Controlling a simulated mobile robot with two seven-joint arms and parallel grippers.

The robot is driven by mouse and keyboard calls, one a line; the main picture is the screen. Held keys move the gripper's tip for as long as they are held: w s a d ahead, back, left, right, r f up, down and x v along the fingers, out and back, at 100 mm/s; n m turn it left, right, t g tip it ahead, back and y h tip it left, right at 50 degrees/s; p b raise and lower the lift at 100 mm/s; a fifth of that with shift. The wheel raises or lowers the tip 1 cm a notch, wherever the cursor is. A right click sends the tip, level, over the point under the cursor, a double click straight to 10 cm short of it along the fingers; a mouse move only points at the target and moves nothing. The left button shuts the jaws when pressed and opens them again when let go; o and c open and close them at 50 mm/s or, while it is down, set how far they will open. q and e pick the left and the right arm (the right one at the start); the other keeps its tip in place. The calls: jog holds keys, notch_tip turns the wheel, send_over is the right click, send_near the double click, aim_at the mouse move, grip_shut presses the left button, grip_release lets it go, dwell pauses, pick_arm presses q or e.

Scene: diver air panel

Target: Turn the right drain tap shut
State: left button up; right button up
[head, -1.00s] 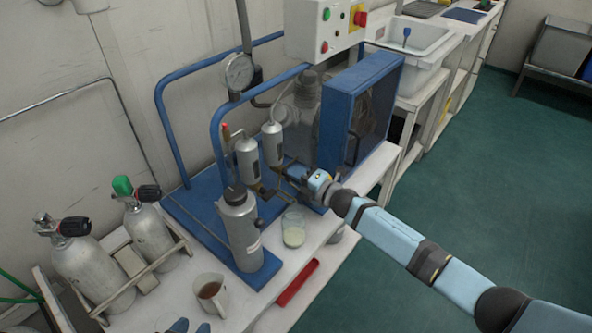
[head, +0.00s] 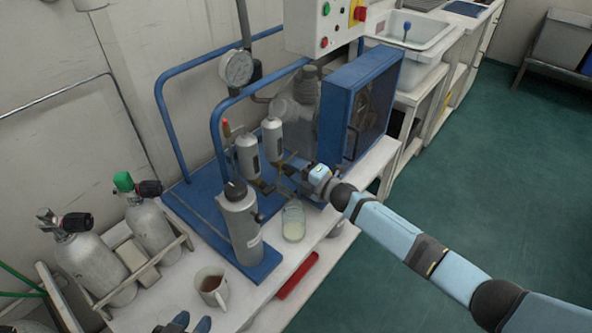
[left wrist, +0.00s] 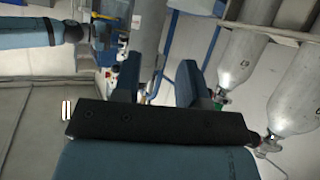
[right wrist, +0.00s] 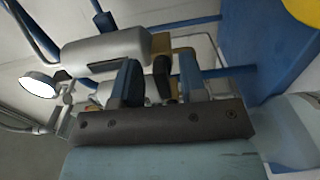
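Two grey filter cylinders hang on the blue-framed panel in the head view, the left one (head: 247,157) and the right one (head: 272,139). In the right wrist view the right drain tap shows as a brass body (right wrist: 178,46) with a dark handle (right wrist: 163,76) below a grey cylinder (right wrist: 105,50). My right gripper (head: 289,169) is at the right cylinder's lower end. Its fingers (right wrist: 161,88) are apart, one on each side of the dark handle, with gaps visible; contact is unclear. My left gripper (left wrist: 155,85) is open and empty, low at the head view's bottom edge (head: 186,324).
A grey bottle (head: 240,225), a glass jar (head: 293,223) and a mug (head: 212,287) stand near the panel's front. Two gas cylinders (head: 152,226) (head: 97,262) stand in a rack at left. A blue box (head: 345,110) is just right of my right gripper.

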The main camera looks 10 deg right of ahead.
jog(key=shift+s, duration=0.1)
pick_arm(q)
jog(key=shift+s+a+p, duration=0.1)
jog(key=shift+a+p, duration=0.1)
jog(key=shift+p, duration=0.85)
pick_arm(e)
jog(key=v, duration=1.3)
jog(key=shift+s+d, duration=0.2)
jog(key=shift+d, duration=0.05)
pick_arm(q)
jog(key=shift+r, duration=0.2)
jog(key=shift+d, duration=0.1)
pick_arm(e)
jog(key=shift+s+d, duration=0.1)
